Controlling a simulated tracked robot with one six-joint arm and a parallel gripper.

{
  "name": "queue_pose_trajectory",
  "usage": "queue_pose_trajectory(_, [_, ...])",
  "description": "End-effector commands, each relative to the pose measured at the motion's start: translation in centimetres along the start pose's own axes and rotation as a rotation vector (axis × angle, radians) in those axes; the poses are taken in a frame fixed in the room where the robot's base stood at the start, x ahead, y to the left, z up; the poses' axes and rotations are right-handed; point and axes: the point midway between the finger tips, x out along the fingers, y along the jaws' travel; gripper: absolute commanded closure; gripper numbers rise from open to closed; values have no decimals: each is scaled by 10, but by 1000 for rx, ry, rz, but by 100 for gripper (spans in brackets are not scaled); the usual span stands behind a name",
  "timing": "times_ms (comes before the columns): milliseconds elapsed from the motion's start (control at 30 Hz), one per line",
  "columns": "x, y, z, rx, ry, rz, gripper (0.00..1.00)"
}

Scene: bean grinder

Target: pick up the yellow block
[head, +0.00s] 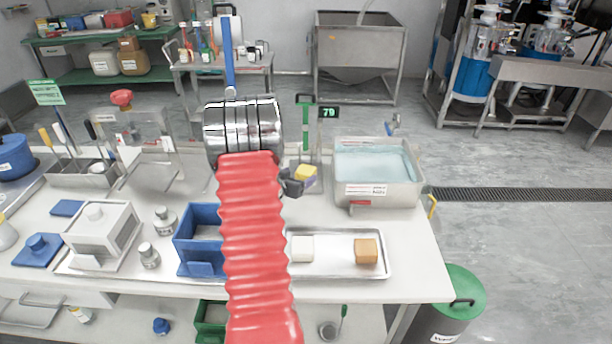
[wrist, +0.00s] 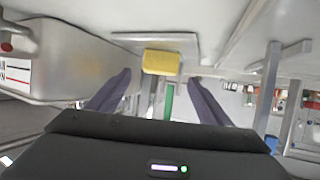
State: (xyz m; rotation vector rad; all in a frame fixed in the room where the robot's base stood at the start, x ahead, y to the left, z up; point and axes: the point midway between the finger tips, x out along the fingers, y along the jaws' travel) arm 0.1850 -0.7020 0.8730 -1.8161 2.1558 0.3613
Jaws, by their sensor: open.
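The yellow block (head: 306,171) is near the middle of the bench, left of the water basin, in the head view. In the wrist view the yellow block (wrist: 162,62) is just ahead of the fingertips, roughly centred between them. My gripper (wrist: 159,77) is open, with one dark finger on each side and a gap between. In the head view my gripper (head: 302,181) is close by the block, and a finger partly covers its lower part. What the block rests on is mostly hidden, and I cannot tell whether the fingers touch it.
A steel basin of water (head: 378,172) stands to the right. A post with a green display (head: 328,112) rises behind the block. A metal tray (head: 336,268) holding a white block (head: 301,249) and a brown block (head: 366,251) lies in front. A blue bin (head: 200,240) is at left.

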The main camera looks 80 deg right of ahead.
Motion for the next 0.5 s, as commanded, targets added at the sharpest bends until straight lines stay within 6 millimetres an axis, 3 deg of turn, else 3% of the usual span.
queue_pose_trajectory(200, [22, 0, 0, 0, 1, 0, 27])
queue_pose_trajectory(500, [24, 1, 0, 0, 0, 1, 27])
